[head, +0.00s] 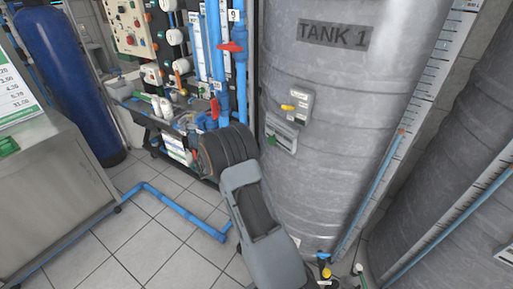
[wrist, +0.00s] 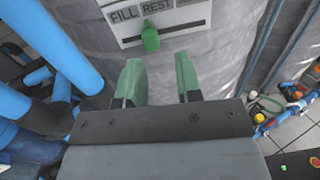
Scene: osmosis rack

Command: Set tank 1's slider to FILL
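Tank 1 is the large grey ribbed tank (head: 340,75) with a TANK 1 label, at the right of centre in the head view. Its slider panel (head: 282,134) has a green knob (head: 271,140) towards the left. In the wrist view, the slider panel (wrist: 192,25) reads FILL and REST, with a third label partly cut off. The green knob (wrist: 151,40) lies near the boundary below FILL and REST. My gripper (wrist: 160,82) has two green fingers apart, with nothing between them. It is below the knob in the picture and appears apart from it.
A box with a yellow handle (head: 288,107) sits just above the slider panel. Blue pipes (head: 218,65) and a control panel (head: 128,27) stand left of the tank. A blue floor pipe (head: 180,208) crosses the tiles. Another grey tank (head: 450,150) is at right.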

